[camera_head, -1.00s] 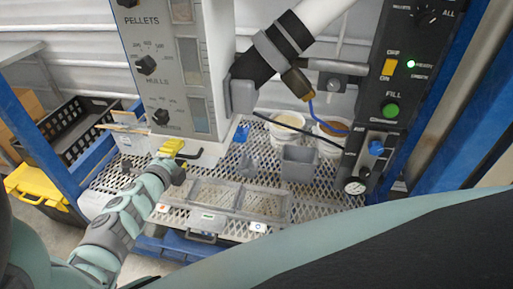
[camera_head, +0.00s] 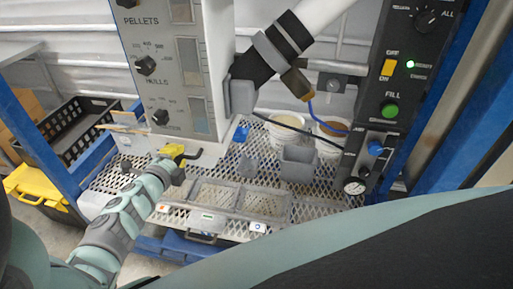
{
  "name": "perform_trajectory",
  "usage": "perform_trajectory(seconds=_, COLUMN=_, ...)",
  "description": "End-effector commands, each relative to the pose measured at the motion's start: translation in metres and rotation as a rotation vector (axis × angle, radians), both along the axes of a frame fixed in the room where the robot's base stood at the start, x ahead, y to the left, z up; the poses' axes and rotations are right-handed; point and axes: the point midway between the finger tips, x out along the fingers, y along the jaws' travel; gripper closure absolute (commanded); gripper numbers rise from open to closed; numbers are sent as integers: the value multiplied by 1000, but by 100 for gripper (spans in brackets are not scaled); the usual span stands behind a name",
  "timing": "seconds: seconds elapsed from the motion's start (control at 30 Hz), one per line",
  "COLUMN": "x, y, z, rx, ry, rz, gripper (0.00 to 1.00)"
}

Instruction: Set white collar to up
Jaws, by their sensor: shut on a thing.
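A yellow handle (camera_head: 172,151) on a dark rod sits below the grey control panel (camera_head: 166,70), at the front of a white housing (camera_head: 207,157). My gripper (camera_head: 178,160) is at this handle and is shut on it; the fingertips are small and partly hidden by my wrist. I cannot make out for certain which part is the white collar. It may be the pale part around the rod.
A perforated metal deck (camera_head: 120,185) holds grey trays (camera_head: 262,204) and a grey cup (camera_head: 299,163). Two tubs (camera_head: 285,128) stand behind. A black panel (camera_head: 405,90) with a green button is at right. A black crate (camera_head: 75,133) is at left.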

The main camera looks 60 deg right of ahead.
Motion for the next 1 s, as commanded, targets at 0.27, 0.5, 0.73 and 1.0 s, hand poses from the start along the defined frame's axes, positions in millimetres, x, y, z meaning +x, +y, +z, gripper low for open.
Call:
perform_trajectory(seconds=0.27, x=0, y=0, z=36, rx=-1, ry=-3, rz=0, gripper=100)
perform_trajectory(seconds=0.5, x=0, y=-1, z=41, rx=-5, ry=-2, rz=-2, gripper=100)
perform_trajectory(seconds=0.73, x=0, y=-2, z=42, rx=-7, ry=-2, rz=-4, gripper=82)
perform_trajectory(seconds=1.0, x=0, y=-1, z=40, rx=-3, ry=-1, rz=-2, gripper=59)
